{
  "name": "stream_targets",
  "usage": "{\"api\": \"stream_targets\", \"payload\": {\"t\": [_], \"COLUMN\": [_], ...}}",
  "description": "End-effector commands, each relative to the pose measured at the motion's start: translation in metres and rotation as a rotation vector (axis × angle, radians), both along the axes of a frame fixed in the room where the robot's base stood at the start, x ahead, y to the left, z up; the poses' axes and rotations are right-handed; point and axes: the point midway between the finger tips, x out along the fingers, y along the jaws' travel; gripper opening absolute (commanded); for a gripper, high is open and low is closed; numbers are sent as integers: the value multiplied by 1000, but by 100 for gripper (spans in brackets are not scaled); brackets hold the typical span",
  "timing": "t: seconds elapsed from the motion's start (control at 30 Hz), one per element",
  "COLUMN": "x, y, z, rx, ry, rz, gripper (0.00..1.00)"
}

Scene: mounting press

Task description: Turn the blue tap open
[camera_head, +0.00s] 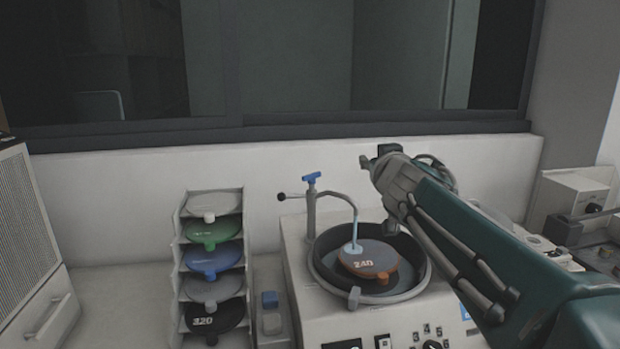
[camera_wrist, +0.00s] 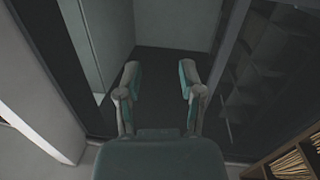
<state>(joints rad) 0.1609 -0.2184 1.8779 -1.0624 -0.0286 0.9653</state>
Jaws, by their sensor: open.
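The blue tap (camera_head: 312,177) is a small T-shaped handle on top of a thin upright grey pipe, behind the left side of the round black bowl (camera_head: 322,262). A curved spout (camera_head: 345,197) runs from the pipe over the bowl. Its pale blue lower end is over the brown disc marked 240 (camera_head: 368,262). My gripper (camera_wrist: 160,78) is open and empty in the wrist view, facing the dark window. The tap is not in that view. In the head view my arm's end is right of the tap, clearly apart from it; the fingers are not clear there.
A rack (camera_head: 180,255) of coloured discs stands left of the machine (camera_head: 300,265). A small blue-topped block (camera_head: 270,299) is between them. A window (camera_head: 290,60) and pale wall are behind. My arm covers the machine's right side. The space above the tap looks clear.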

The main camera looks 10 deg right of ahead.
Motion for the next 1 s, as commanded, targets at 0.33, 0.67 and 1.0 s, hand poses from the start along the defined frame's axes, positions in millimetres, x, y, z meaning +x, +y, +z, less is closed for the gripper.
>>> {"api": "stream_targets", "payload": {"t": [0.33,0.67,1.0], "x": [-97,-174,-145], "y": [2,36,46], "z": [-96,-183,-179], "rx": [10,-156,-671], "ry": [366,845,1145], "rz": [-168,-28,204], "gripper": [50,50,50]}}
